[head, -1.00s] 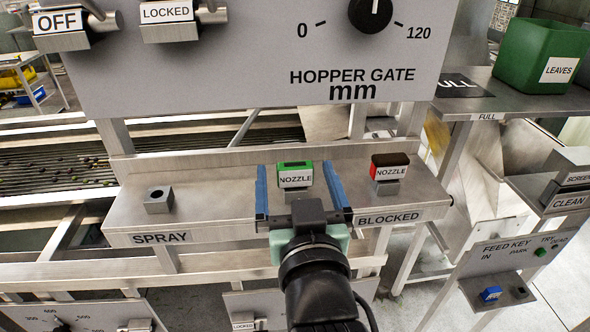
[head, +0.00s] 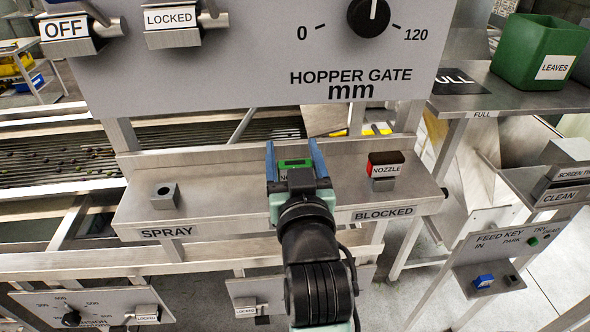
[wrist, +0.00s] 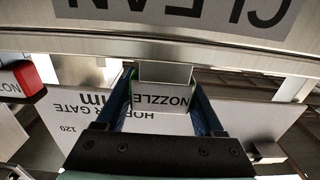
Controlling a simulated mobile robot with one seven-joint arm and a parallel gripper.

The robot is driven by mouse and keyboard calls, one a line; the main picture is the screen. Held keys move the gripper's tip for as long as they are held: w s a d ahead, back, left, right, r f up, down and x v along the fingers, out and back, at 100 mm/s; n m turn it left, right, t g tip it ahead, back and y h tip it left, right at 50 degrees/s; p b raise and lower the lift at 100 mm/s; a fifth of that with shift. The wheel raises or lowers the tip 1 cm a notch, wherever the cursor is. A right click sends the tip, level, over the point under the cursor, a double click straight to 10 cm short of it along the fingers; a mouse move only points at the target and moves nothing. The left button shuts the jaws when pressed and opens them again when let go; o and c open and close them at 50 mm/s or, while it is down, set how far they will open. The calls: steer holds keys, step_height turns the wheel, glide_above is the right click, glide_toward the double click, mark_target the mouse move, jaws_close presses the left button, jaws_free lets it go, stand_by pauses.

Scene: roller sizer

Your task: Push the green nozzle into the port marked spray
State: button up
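The green nozzle (head: 294,163), a block with a green top and a white NOZZLE label, is between the blue fingers of my gripper (head: 294,168). In the wrist view the fingers (wrist: 162,110) close on both sides of the labelled nozzle (wrist: 162,97), over a grey metal block (wrist: 165,72). My gripper hides the nozzle's lower part in the head view, so I cannot tell whether it is seated or lifted. The spray port (head: 165,195) is a grey metal block with a dark round hole, empty, at the shelf's left above the SPRAY label (head: 166,233).
A red nozzle (head: 386,164) sits on a block at the shelf's right, near the BLOCKED label (head: 384,214). The shelf (head: 222,202) is clear between the spray port and my gripper. The hopper gate panel (head: 250,60) overhangs behind the shelf.

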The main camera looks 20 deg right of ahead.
steer(key=c, duration=0.8)
step_height(320, 180, up, 10)
steer(key=shift+r+b, duration=0.1)
steer(key=shift+b, duration=0.95)
steer(key=shift+c, duration=0.2)
